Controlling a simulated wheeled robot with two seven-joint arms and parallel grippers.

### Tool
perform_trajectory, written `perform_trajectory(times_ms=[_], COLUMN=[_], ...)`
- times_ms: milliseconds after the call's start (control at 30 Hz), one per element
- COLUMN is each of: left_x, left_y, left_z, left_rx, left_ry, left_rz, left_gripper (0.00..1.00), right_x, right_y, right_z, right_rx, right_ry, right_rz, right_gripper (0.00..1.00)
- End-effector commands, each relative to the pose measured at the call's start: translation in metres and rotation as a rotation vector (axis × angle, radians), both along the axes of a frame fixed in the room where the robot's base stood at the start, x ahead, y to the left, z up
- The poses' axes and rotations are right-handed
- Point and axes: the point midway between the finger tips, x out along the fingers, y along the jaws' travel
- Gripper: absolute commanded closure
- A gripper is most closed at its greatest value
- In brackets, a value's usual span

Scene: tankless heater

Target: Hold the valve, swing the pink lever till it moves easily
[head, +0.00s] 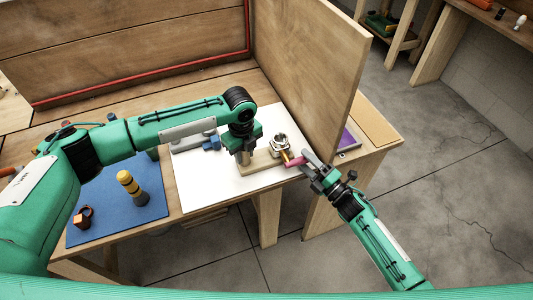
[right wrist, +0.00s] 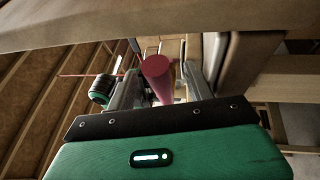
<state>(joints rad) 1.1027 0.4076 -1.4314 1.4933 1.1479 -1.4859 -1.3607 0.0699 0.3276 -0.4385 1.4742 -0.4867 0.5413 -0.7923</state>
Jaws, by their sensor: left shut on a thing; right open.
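The valve (head: 280,145) is a silvery metal body with a brass part, standing on the white board. The pink lever (head: 293,162) sticks out from it to the lower right; it also shows in the right wrist view (right wrist: 157,78), end-on. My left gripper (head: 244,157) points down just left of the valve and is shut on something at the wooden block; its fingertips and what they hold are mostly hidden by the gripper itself. My right gripper (head: 309,164) is open at the lever's outer end. In the right wrist view the lever lies between its two fingers (right wrist: 160,82).
A tall wooden panel (head: 318,75) rises close behind the right gripper. A blue mat (head: 105,222) at the left bears a yellow-and-black cylinder (head: 130,186) and a small orange-brown item (head: 84,216). A grey and blue tool (head: 200,142) lies behind the left gripper. A purple item (head: 348,139) lies right of the panel.

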Motion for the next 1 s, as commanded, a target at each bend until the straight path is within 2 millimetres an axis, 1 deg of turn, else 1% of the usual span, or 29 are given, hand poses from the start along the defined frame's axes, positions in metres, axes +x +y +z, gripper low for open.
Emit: perform_trajectory(times_ms=[33,233,400,500,700,1000], left_x=[0.000,0.000,0.000,0.000,0.000,0.000], left_y=[0.000,0.001,0.000,0.000,0.000,0.000], left_z=[0.000,-0.001,0.000,0.000,0.000,0.000], left_rx=[0.001,0.001,0.001,0.001,0.000,0.000], left_ry=[-0.001,-0.001,-0.001,-0.001,0.000,0.000], left_rz=[0.001,0.001,0.001,0.001,0.001,0.000], left_gripper=[1.00,1.00,1.00,1.00,1.00,1.00], right_x=[-0.005,-0.034,-0.058,-0.069,-0.080,-0.081], right_y=[-0.005,-0.033,-0.057,-0.067,-0.079,-0.080], right_z=[-0.004,-0.013,-0.020,-0.022,-0.024,-0.024], right_rx=[-0.003,-0.005,-0.002,-0.001,-0.001,0.000], right_ry=[0.005,0.007,0.006,0.004,0.002,0.002], right_rz=[-0.001,-0.001,-0.002,-0.002,-0.001,-0.001], right_gripper=[0.45,0.45,0.45,0.45,0.45,0.45])
